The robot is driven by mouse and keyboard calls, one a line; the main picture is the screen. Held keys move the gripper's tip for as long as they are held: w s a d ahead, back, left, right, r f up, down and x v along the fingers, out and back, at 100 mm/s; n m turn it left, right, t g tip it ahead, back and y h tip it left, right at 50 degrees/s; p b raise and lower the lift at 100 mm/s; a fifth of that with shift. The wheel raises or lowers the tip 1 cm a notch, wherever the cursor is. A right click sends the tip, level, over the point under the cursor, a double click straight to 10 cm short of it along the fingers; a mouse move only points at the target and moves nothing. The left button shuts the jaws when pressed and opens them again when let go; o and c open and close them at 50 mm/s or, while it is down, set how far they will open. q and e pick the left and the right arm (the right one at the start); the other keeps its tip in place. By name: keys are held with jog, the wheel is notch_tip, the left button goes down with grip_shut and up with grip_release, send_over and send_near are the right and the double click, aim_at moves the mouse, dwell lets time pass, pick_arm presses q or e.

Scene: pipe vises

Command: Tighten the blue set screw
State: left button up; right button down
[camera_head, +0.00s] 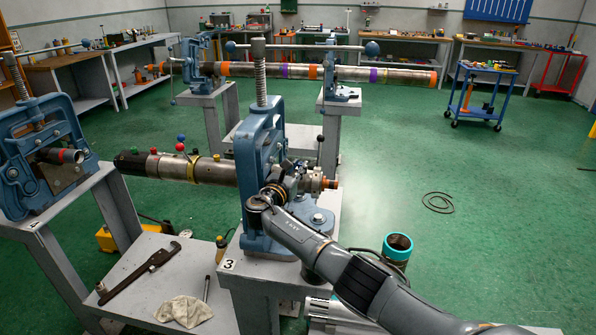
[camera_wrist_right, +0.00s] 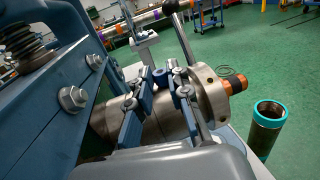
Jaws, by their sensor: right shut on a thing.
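In the head view my right gripper (camera_head: 286,174) is at the pipe end on the right side of vise 3 (camera_head: 262,150). In the wrist view its two fingers (camera_wrist_right: 161,84) reach over the steel pipe (camera_wrist_right: 163,125), shut on a small blue screw head (camera_wrist_right: 160,76), which appears to be the blue set screw. The screw's lower part is hidden. A collar (camera_wrist_right: 210,92) with an orange-brown end piece (camera_wrist_right: 236,86) sits just beyond the fingers. A lever with a black knob (camera_wrist_right: 169,6) stands up beside it. My left gripper is not in view.
Blue (camera_head: 181,138), red (camera_head: 180,147) and green (camera_head: 154,151) knobs stand on the pipe left of the vise. A pipe wrench (camera_head: 140,272) and rag (camera_head: 184,311) lie on the low shelf. A teal-rimmed cylinder (camera_head: 397,244) stands right of my arm. The floor at right is mostly clear.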

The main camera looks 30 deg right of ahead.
jog(key=c, duration=1.3)
grip_release()
jog(key=shift+o, duration=0.2)
jog(key=shift+a, duration=0.1)
jog(key=v, duration=1.1)
jog(key=shift+s+a, duration=0.3)
